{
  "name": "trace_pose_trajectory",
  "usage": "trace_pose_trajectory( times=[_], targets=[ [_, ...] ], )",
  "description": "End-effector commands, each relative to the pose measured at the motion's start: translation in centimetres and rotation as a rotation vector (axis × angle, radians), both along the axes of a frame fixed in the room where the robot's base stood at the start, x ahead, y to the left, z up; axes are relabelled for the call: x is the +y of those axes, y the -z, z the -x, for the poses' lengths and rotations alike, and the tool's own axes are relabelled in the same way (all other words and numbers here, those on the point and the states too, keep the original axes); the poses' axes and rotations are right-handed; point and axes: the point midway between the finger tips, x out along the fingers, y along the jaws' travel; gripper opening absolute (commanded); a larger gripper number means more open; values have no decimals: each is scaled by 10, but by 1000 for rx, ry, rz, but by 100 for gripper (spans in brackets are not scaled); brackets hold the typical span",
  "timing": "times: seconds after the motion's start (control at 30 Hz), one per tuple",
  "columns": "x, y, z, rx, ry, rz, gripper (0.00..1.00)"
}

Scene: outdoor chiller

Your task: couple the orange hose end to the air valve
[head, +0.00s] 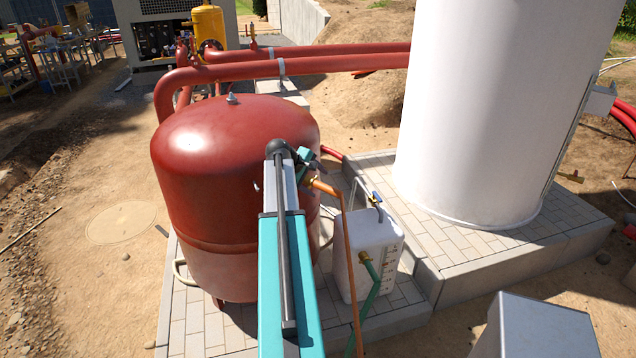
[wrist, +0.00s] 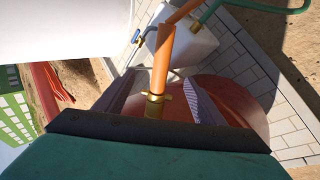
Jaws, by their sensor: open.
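My gripper (head: 314,170) is open beside the right side of the red vessel. The orange hose (head: 347,235) rises to it from the ground at the front. In the wrist view the hose end (wrist: 158,75), with a winged brass coupling (wrist: 155,97), lies between the open jaws (wrist: 166,84). I cannot tell whether the jaws touch it. The far end of the coupling is hidden by the gripper body, so I cannot tell whether it is seated on a valve. No air valve shows clearly at the coupling.
The red vessel (head: 205,150) is close on the left. A white container (head: 368,255) stands right of the hose, with a blue-handled valve (head: 375,199) above it and a green hose (head: 369,290). A large white tank (head: 490,110) stands on a paved plinth (head: 590,225). Red pipes (head: 340,62) cross behind.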

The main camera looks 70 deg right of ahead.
Motion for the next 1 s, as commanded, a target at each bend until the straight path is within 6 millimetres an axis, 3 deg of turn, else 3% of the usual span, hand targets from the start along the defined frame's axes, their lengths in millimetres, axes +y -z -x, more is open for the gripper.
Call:
trace_pose_trajectory(
  times=[0.33,1.0],
  targets=[
    [17,-20,-5,0,-1,-1,63],
    [24,-28,-8,0,-1,1,63]
  ],
)
